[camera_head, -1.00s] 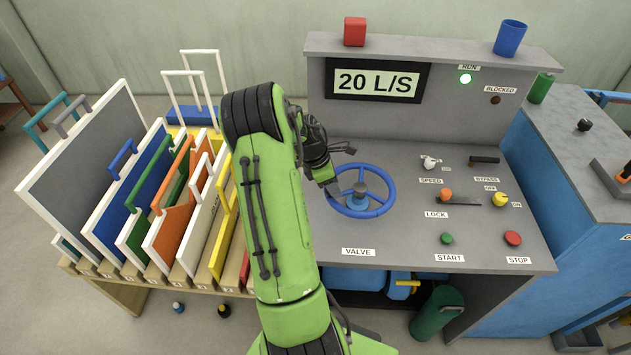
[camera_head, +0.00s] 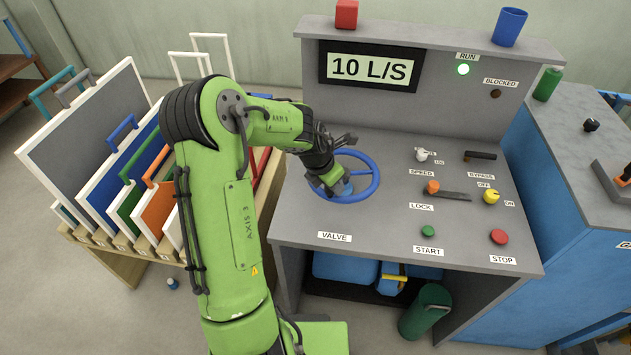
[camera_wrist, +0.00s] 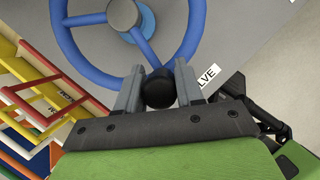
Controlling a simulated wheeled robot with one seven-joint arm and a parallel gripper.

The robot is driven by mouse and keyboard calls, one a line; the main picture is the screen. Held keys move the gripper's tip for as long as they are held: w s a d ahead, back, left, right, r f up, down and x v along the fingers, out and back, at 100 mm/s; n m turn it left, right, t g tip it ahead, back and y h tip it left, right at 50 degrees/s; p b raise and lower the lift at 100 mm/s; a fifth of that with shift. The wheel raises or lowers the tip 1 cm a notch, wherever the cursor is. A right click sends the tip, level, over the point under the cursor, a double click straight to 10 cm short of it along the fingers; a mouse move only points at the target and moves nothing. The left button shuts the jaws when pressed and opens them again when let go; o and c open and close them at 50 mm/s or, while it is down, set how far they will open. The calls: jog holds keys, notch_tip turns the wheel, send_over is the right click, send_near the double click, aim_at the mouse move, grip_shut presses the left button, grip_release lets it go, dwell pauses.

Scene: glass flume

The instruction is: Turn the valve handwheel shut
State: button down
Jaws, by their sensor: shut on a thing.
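The blue valve handwheel (camera_head: 374,181) lies on the grey console top above the VALVE label (camera_head: 334,237). My gripper (camera_head: 336,186) is at the near left part of the wheel and hides some of its rim and hub. In the wrist view the handwheel (camera_wrist: 192,30) shows its rim, spokes and grey hub. A round black part (camera_wrist: 159,92) shows between the fingers. The display (camera_head: 370,68) reads 10 L/S.
Console controls (camera_head: 460,195) sit right of the wheel, with the green START button (camera_head: 428,231) and red STOP button (camera_head: 499,237) in front. A red block (camera_head: 346,14) and blue cup (camera_head: 509,27) stand on the ledge. Framed panels (camera_head: 90,125) fill a left rack.

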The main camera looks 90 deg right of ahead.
jog(key=shift+s+a+r+b, duration=0.1)
jog(key=shift+s+a+b, duration=0.05)
jog(key=shift+s, duration=0.55)
jog(key=shift+s+a+b, duration=0.15)
jog(key=shift+s, duration=0.5)
jog(key=c, duration=1.1)
grip_release()
jog(key=shift+d+r, duration=0.1)
jog(key=o, duration=0.3)
jog(key=shift+s+d, duration=0.1)
jog(key=shift+f, duration=0.2)
jog(key=shift+r, duration=0.1)
jog(key=p+v, duration=0.2)
jog(key=v, duration=1.3)
jog(key=shift+w+a+r, duration=0.25)
